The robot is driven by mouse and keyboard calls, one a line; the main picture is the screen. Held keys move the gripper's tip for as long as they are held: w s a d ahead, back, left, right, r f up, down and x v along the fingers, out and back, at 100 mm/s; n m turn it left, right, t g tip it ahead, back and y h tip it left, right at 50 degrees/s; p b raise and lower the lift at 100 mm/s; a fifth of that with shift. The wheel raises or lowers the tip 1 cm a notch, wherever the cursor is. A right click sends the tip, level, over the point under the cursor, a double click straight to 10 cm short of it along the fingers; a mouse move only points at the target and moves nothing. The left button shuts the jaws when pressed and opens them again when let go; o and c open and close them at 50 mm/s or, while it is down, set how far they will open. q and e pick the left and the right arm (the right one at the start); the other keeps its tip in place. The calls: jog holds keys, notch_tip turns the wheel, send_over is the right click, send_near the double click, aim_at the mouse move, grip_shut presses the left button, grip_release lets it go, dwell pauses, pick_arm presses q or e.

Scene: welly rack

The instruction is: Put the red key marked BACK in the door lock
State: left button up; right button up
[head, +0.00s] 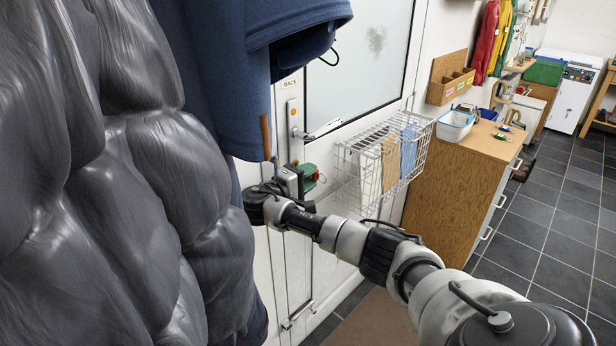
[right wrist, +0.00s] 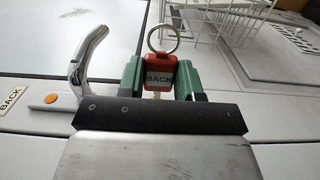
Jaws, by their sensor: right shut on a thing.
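The red key marked BACK (right wrist: 160,76) is between the green fingers of my right gripper (right wrist: 160,80), its ring pointing up in the right wrist view. In the head view my right gripper (head: 307,180) is beside the door, below the handle. The chrome door handle (head: 322,130) sits on a narrow metal lock plate (head: 293,115); the handle also shows in the right wrist view (right wrist: 90,55). The keyhole is not visible, and I cannot tell whether the key's tip touches the lock. A BACK label (head: 290,84) is above the plate. My left gripper is not in view.
A dark quilted coat (head: 110,180) and a blue garment (head: 215,80) fill the left side close by. A white wire basket (head: 385,160) hangs on the door right of my gripper. A wooden cabinet (head: 455,185) stands further right. Open tiled floor lies beyond.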

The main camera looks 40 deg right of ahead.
jog(key=shift+w+a+b, duration=0.15)
jog(key=shift+w+b, duration=1.15)
jog(key=shift+w, duration=0.05)
jog(key=o, duration=1)
jog(key=shift+s, duration=0.1)
